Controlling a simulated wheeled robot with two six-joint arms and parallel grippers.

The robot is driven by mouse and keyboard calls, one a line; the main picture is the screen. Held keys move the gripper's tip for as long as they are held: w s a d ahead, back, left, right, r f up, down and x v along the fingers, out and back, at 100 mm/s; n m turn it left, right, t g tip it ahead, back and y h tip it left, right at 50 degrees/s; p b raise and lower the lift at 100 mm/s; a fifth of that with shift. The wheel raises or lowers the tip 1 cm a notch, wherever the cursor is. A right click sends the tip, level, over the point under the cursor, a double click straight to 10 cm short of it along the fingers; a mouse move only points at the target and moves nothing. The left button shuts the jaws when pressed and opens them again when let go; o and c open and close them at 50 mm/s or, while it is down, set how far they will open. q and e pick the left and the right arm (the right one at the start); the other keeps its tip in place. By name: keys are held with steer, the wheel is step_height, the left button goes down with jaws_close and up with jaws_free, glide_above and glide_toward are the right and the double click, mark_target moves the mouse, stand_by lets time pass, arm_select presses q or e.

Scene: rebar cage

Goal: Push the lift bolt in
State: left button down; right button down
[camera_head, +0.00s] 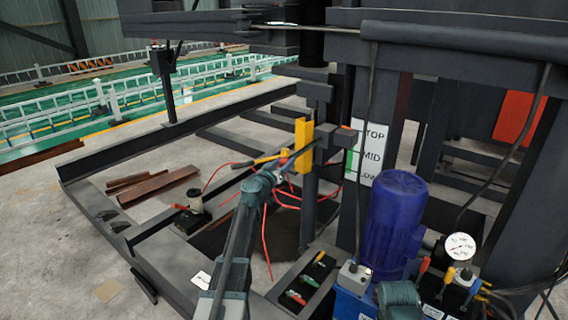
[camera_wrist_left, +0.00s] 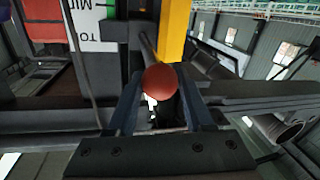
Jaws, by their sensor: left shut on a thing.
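The lift bolt has a red ball knob (camera_head: 284,154) on a dark rod beside a yellow plate (camera_head: 303,146) on the dark post. My left gripper (camera_head: 283,163) reaches up from the lower middle and is shut on the bolt at its knob. In the left wrist view the red knob (camera_wrist_left: 160,79) sits between the two fingers (camera_wrist_left: 160,104). The rod runs behind the knob toward the post, next to the yellow plate (camera_wrist_left: 174,32). How far the bolt is in cannot be told. My right gripper is not in view.
A white TOP/MID/LOW sign (camera_head: 368,152) stands right of the post. A blue motor (camera_head: 393,222) and a pressure gauge (camera_head: 460,246) are at lower right. Red cables (camera_head: 267,238) hang near my left arm. Rusty steel pieces (camera_head: 158,187) lie on the floor at left.

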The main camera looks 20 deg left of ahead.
mark_target(292, 155)
arm_select(q)
steer(key=w, duration=0.2)
steer(key=w+d, duration=0.1)
steer(key=w, duration=0.2)
steer(key=shift+s, duration=0.1)
steer(key=shift+c, duration=1.6)
jaws_free()
steer(key=s, duration=1.3)
steer(key=shift+s+a, duration=0.2)
steer(key=shift+s, duration=0.2)
